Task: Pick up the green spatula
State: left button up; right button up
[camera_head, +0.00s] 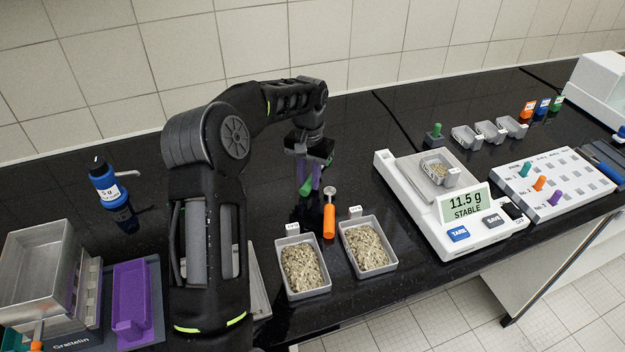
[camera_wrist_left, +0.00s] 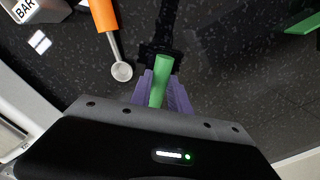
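My left gripper (camera_head: 309,190) reaches down over the black bench, behind the orange-handled spoon in the head view. Its purple fingers stand either side of the green spatula (camera_wrist_left: 160,80) in the left wrist view, where the fingers (camera_wrist_left: 161,88) look closed on its green handle. The spatula's far end is not clear against the dark bench. My right gripper is in neither view.
The orange-handled spoon (camera_head: 329,220) lies close by, between two grain-filled trays (camera_head: 325,288) (camera_head: 391,264). A balance (camera_head: 400,190) reading 11.5 g stands right. A blue bottle (camera_head: 108,185) and purple tray (camera_head: 131,285) are left. Another green item (camera_wrist_left: 303,26) lies aside.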

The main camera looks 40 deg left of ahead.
pick_arm(q)
grip_shut()
jog(key=shift+r, duration=0.1)
jog(key=shift+r, duration=0.3)
notch_tip(320, 180, up, 6)
jog(key=shift+f+b, duration=0.1)
jog(key=shift+b, duration=0.55)
jog(key=shift+r+p, duration=0.6)
jog(key=shift+r, duration=1.1)
